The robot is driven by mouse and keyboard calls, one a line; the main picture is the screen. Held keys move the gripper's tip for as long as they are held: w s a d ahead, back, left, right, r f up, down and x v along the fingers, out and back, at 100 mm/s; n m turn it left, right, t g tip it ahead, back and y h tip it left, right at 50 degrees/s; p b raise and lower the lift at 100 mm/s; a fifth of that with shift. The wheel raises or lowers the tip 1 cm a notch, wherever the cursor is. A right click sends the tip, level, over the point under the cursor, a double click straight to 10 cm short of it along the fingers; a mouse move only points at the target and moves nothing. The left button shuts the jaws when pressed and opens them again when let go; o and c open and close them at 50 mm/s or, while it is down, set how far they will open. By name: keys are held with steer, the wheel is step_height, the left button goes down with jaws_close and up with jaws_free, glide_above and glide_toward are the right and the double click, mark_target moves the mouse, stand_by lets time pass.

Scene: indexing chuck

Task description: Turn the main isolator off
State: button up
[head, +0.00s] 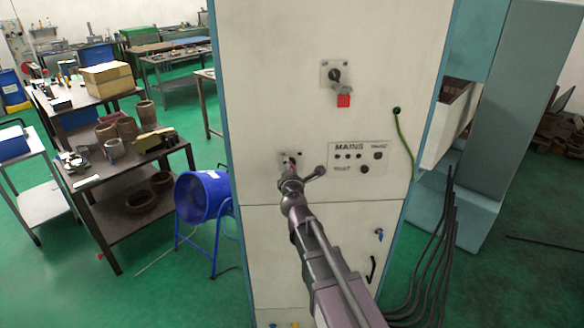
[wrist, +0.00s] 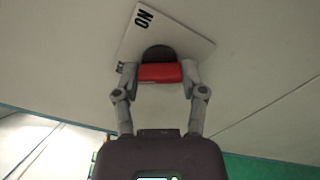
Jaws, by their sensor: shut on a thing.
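The main isolator shows in the wrist view as a red handle (wrist: 160,72) on a dark round boss, on a pale square plate (wrist: 190,42) marked with letters that look like "ON", seen upside down. My gripper (wrist: 158,75) is shut on the red handle, one finger at each end of it. In the head view my gripper (head: 291,178) is at the cabinet front, just left of the "MAINS" panel (head: 358,160).
The tall cream cabinet (head: 270,80) fills the middle. Above right are a key switch (head: 334,75) with a red tag (head: 343,101) and a green cable (head: 407,140). A blue fan (head: 203,200) stands at left, and dark cables (head: 440,250) hang at right.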

steer(key=o, duration=1.1)
steer(key=shift+o, duration=0.2)
steer(key=shift+s, duration=0.1)
steer(key=s, duration=0.7)
steer(key=shift+d, duration=0.45)
steer(key=shift+s, duration=0.1)
